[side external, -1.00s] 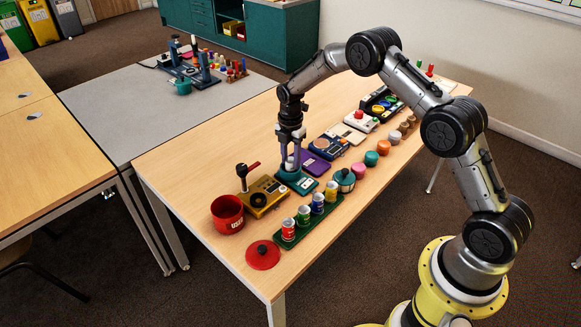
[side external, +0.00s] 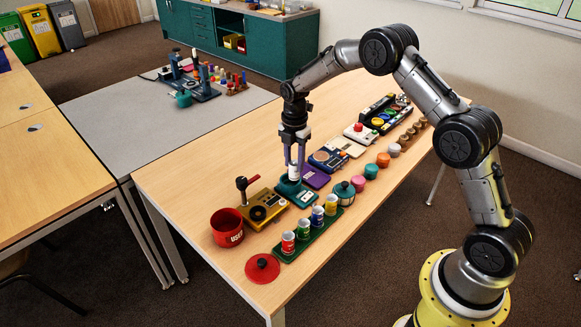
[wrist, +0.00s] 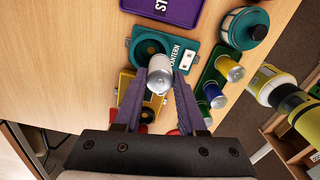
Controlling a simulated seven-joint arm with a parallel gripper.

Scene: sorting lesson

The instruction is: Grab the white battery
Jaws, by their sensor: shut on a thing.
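My gripper (side external: 294,174) is shut on the white battery (side external: 294,171), which stands upright between the two purple-grey fingers. In the wrist view the battery's silvery end (wrist: 160,68) shows between the fingertips (wrist: 159,85). Below it is the teal lantern base (side external: 306,199) with a dark round socket (wrist: 147,46). I cannot tell whether the battery's lower end still touches the socket or hangs just above it.
A green rack (side external: 282,255) holds several coloured batteries, to the right of the yellow box (side external: 270,205) with its red-handled lever. A red pot (side external: 227,228) and red lid (side external: 262,268) sit at the near end. The purple box (side external: 316,178) is close behind.

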